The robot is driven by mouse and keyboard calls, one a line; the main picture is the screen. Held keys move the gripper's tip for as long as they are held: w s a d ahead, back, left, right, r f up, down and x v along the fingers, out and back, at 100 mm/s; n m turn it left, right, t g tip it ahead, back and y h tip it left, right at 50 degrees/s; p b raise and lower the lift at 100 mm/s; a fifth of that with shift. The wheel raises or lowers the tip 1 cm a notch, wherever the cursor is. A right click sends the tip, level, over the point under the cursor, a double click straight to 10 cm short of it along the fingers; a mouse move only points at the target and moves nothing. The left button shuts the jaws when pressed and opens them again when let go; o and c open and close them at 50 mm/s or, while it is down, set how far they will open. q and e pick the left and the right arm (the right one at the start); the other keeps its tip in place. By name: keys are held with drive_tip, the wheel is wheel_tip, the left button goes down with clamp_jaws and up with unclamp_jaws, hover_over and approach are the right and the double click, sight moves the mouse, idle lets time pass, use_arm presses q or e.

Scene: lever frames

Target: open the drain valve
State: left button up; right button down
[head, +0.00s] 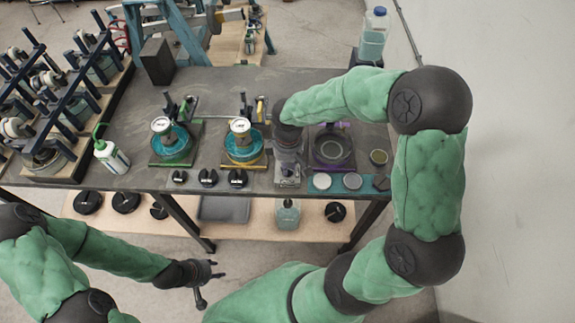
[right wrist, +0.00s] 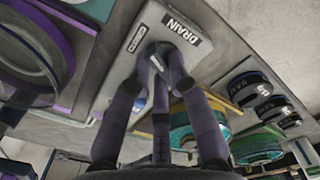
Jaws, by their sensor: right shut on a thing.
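A small grey lever (right wrist: 157,52) sits just beside the label. My right gripper (right wrist: 162,68) has its dark fingers closed around the lever, hiding most of it. In the head view my right gripper (head: 288,152) reaches down over the plate (head: 287,183) on the bench, between the yellow-edged and purple-edged stations. How far the lever is turned cannot be told. My left gripper (head: 208,282) is in front of the bench, fingers apart and empty.
The bench (head: 232,82) holds a green-edged station (head: 175,150), a yellow-edged station (head: 243,148) and a purple-edged station (head: 332,150). A white bottle (head: 112,158) stands at left. A wall (head: 500,150) rises at right.

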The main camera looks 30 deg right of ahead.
drive_tip(key=m+b, duration=0.1)
drive_tip(key=m, duration=0.4)
drive_tip(key=shift+m, duration=0.3)
drive_tip(key=shift+s+m+b, duration=0.15)
drive_tip(key=shift+m+b, duration=0.6)
drive_tip(key=shift+m, duration=1.55)
drive_tip(key=c, duration=1.1)
unclamp_jaws()
drive_tip(key=shift+c, duration=0.2)
wheel_tip(320, 180, up, 12)
